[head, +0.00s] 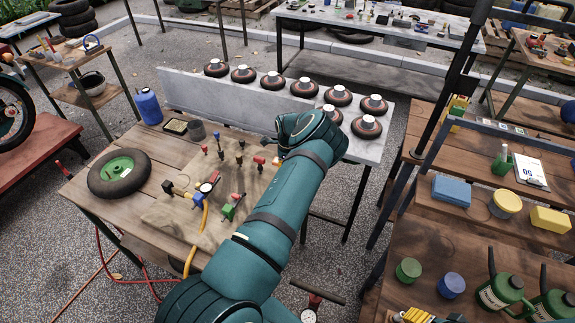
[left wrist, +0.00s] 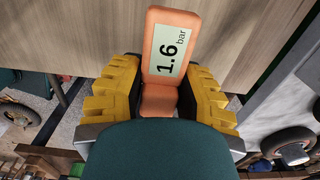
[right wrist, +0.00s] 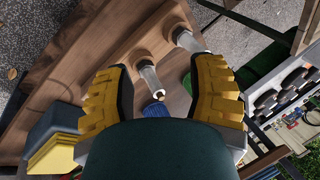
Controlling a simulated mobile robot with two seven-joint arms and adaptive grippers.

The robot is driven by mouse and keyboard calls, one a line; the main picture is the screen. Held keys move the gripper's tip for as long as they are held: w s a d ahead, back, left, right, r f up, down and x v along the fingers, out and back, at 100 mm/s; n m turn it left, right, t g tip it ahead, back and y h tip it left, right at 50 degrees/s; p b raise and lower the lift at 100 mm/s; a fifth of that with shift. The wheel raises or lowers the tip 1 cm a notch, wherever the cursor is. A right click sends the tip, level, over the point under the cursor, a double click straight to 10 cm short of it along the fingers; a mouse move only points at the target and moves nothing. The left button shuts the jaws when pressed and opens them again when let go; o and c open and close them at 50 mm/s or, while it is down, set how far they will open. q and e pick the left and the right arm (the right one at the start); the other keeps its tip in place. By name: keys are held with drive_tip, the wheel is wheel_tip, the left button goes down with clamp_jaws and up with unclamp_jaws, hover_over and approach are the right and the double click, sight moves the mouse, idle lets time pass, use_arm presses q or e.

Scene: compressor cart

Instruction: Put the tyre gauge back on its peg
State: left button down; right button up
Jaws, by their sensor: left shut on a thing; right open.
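The tyre gauge (left wrist: 178,25) is an orange handheld body with a pale screen reading 1.6 bar. My left gripper (left wrist: 162,78) is shut on it, with one yellow finger on each side. In the head view my left arm reaches over the wooden table, hiding the gripper and gauge. My right gripper (right wrist: 162,85) is open and empty; its yellow fingertips barely show at the bottom of the head view (head: 415,315). Two silver pegs (right wrist: 149,75) with round wooden bases stand on a wooden board before it. Which peg is the gauge's own I cannot tell.
The wooden table (head: 75,195) holds a green-hubbed wheel (head: 120,172), a blue bottle (head: 148,106) and small fittings. Several black-and-red wheels stand on the grey table (head: 372,150) behind. At right, a bench (head: 400,305) holds cans, oilers and sponges.

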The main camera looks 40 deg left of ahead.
use_arm(q)
drive_tip(key=c, duration=0.7)
unclamp_jaws()
drive_tip(key=shift+f, duration=0.1)
drive_tip(key=shift+o, duration=0.2)
wheel_tip(320, 180, up, 12)
drive_tip(key=shift+r, duration=0.1)
use_arm(e)
drive_tip(key=shift+f, duration=0.1)
